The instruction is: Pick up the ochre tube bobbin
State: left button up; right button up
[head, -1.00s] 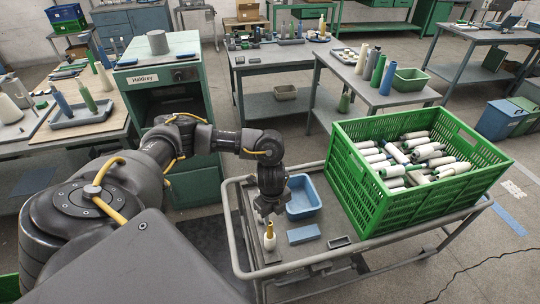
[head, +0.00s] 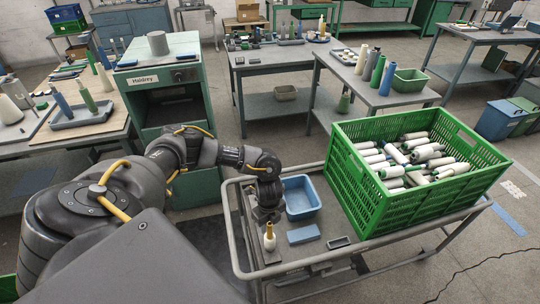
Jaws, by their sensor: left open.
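The ochre tube bobbin (head: 269,230) stands upright on the near left part of the trolley top (head: 345,222). Its top is ochre and its lower part is wound in white. My left gripper (head: 268,220) points down right over the bobbin, with its jaws open at the bobbin's upper end. I cannot tell whether the fingers touch it. My right gripper does not show.
On the trolley stand a blue tray (head: 301,212), a flat blue block (head: 304,235), a small dark tray (head: 339,243) and a large green crate (head: 375,205) full of bobbins. A rail (head: 240,240) borders the trolley. A green machine (head: 162,90) stands behind my left arm.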

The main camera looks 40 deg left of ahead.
aim_at(270, 237)
pick_arm(q)
notch_tip(270, 237, down, 3)
jog(key=shift+a+f, duration=0.1)
jog(key=shift+f, duration=0.05)
jog(key=shift+c, duration=0.2)
jog(key=c, duration=0.9)
jog(key=shift+c, duration=0.2)
jog(key=shift+w+r, duration=0.1)
jog(key=shift+r, duration=0.1)
